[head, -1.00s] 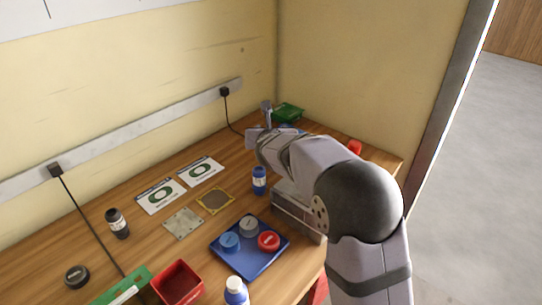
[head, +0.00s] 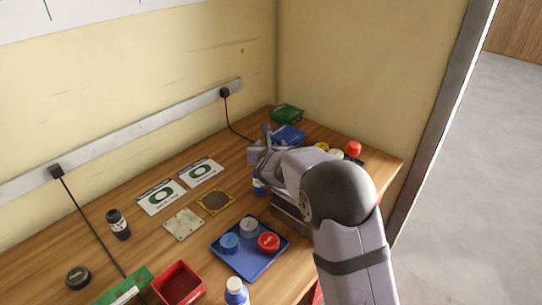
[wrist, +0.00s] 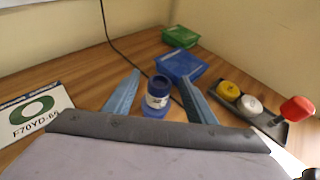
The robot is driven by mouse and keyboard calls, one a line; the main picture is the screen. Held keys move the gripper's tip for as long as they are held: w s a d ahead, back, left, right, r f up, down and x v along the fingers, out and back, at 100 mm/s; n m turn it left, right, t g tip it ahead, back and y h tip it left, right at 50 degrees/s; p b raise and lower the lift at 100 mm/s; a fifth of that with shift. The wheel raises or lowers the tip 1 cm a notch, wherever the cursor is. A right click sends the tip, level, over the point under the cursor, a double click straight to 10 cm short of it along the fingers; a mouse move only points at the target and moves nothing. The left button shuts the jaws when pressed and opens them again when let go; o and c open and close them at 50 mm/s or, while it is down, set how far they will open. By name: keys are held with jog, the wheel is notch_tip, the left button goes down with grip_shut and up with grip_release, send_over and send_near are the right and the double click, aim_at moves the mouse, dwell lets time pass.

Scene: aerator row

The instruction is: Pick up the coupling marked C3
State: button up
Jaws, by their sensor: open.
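A blue cylinder with a white label band (wrist: 158,92) stands upright on the bench in the wrist view, between and beyond my gripper's two blue fingers (wrist: 158,78). The fingers are apart and hold nothing. In the head view my gripper (head: 262,155) hides the top of this blue cylinder (head: 258,187). A blue tray (head: 233,264) holds a blue round piece (head: 229,243), a grey one (head: 249,227) and a red one (head: 268,242). No C3 mark is readable, so I cannot tell which piece is the coupling.
A blue box (wrist: 180,64) and a green box (wrist: 180,36) stand behind the cylinder. A dark panel with yellow (wrist: 229,89), white (wrist: 249,104) and red (wrist: 297,108) knobs is to the right. A printed card (wrist: 35,115) lies left. A black cable runs behind.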

jog(key=shift+w, duration=0.1)
jog(key=shift+p+x, duration=1.15)
jog(key=shift+x, duration=1.6)
jog(key=c, duration=1.2)
